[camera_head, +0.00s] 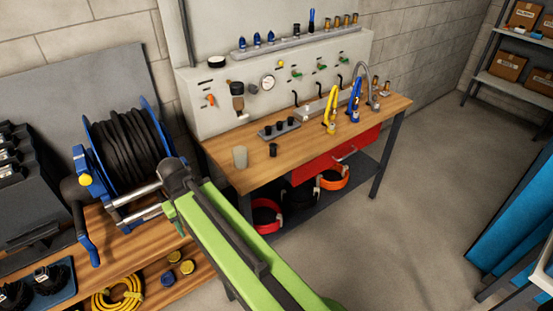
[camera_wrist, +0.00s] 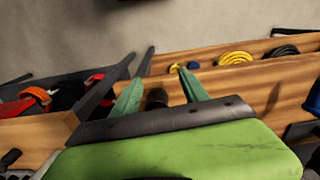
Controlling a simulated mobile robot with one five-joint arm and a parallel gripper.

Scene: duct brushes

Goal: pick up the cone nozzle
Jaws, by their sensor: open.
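Several small blue cone-shaped pieces (camera_head: 257,39) stand on the grey ledge above the workbench in the head view; they look most like the cone nozzle, but I cannot tell which piece is meant. Brass-coloured pieces (camera_head: 338,21) stand farther right on the same ledge. My gripper (camera_head: 175,221) is at the end of my green arm, beside the hose reel and well away from the ledge. In the wrist view my gripper (camera_wrist: 158,78) shows two green fingers spread apart. A dark round part shows between their bases; I cannot tell what it is. No cone nozzle is recognisable there.
The hose reel (camera_head: 125,145) stands close to my gripper. The workbench (camera_head: 222,166) carries a grey cup (camera_head: 240,157), a small black holder (camera_head: 279,130) and yellow and blue clamps (camera_head: 332,109). A yellow hose coil (camera_head: 117,292) lies on the lower shelf.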

